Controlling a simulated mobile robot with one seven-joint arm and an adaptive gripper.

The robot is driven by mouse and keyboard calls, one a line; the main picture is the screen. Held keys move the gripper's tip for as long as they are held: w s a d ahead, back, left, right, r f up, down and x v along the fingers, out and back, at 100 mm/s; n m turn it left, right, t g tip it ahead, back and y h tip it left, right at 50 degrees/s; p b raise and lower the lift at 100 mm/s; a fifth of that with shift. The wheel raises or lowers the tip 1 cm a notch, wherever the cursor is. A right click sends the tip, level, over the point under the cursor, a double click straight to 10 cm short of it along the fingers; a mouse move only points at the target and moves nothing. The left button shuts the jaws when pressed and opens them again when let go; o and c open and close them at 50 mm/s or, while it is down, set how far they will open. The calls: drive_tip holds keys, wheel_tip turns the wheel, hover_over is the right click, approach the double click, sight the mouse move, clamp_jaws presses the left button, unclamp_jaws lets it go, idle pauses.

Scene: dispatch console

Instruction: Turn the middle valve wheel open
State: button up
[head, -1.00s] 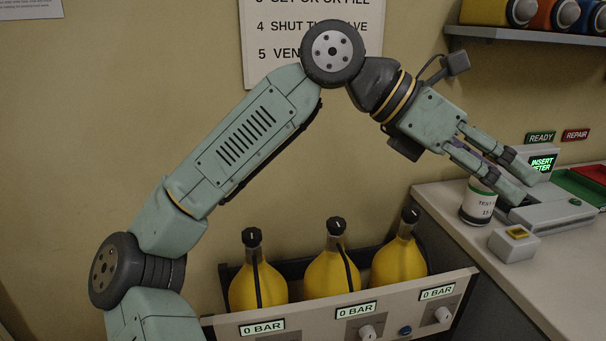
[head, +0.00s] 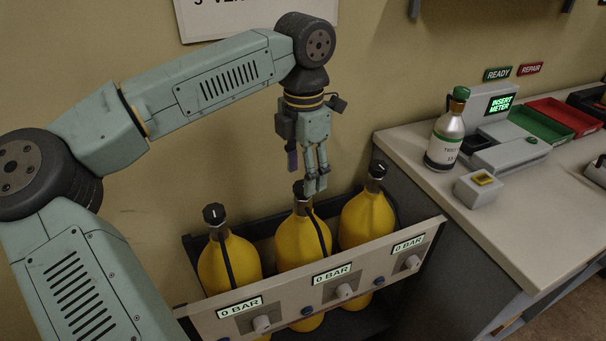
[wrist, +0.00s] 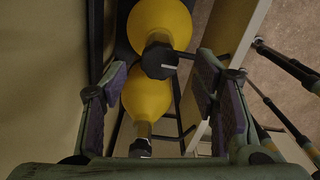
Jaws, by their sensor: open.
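Three yellow cylinders stand in a rack, each with a black valve wheel on its neck. The middle valve wheel (head: 300,188) tops the middle cylinder (head: 302,240). My gripper (head: 316,188) points down over the rack, its fingertips overlapping the right edge of the middle wheel in the head view; contact cannot be told. In the wrist view my gripper (wrist: 162,95) has its fingers wide apart with nothing held. That view shows two dark wheels, an upper one (wrist: 160,60) and a lower one (wrist: 140,148); which is the middle one is unclear.
The left wheel (head: 214,213) and right wheel (head: 377,169) stand close on either side. The rack's front panel (head: 375,262) has knobs and three displays reading 0 BAR. A counter (head: 425,185) at the right holds a green-capped bottle (head: 446,130), a meter station and trays.

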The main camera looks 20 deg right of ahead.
drive_tip(key=shift+f, duration=1.25)
drive_tip(key=shift+c, duration=0.4)
drive_tip(key=c, duration=1.1)
